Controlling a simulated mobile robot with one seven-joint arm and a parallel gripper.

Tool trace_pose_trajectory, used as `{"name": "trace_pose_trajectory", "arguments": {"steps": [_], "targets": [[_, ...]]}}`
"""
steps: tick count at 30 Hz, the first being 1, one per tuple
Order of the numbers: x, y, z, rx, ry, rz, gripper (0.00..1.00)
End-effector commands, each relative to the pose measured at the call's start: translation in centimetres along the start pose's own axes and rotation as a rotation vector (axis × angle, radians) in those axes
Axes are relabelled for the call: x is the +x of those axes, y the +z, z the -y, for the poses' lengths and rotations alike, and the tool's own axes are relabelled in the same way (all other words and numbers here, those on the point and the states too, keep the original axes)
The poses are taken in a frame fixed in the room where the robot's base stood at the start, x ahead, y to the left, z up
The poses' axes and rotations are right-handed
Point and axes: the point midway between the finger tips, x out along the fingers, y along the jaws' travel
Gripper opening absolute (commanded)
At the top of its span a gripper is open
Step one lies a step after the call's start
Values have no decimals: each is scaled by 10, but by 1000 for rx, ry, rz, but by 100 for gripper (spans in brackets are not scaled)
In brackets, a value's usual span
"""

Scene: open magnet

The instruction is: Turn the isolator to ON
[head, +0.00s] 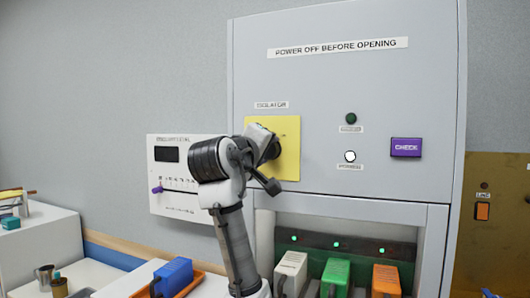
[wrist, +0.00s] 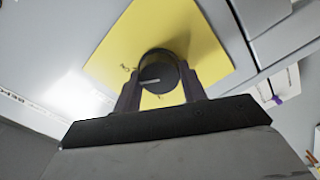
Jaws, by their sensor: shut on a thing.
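The isolator is a dark round knob (wrist: 160,72) with a pale pointer line, on a yellow plate (head: 288,160) on the grey cabinet. In the wrist view the yellow plate (wrist: 125,45) fills the upper middle. My gripper (wrist: 160,85) is shut on the knob, one finger on each side of it. In the head view my wrist and gripper (head: 270,152) cover the knob. The lettering on the plate is mostly hidden or too small to read, so I cannot tell which mark the pointer meets.
The cabinet (head: 320,110) carries a dark green lamp (head: 351,118), a white lit lamp (head: 350,156) and a purple CHECK button (head: 406,147). A white panel (head: 178,205) hangs to the left. White, green and orange units (head: 335,275) stand below under green lights.

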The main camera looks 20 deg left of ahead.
Motion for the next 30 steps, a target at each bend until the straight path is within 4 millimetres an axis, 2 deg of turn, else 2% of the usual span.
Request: {"name": "trace_pose_trajectory", "arguments": {"steps": [12, 30], "targets": [[0, 1, 2, 235, -4, 4, 19], [0, 1, 1, 286, -4, 4, 19]]}}
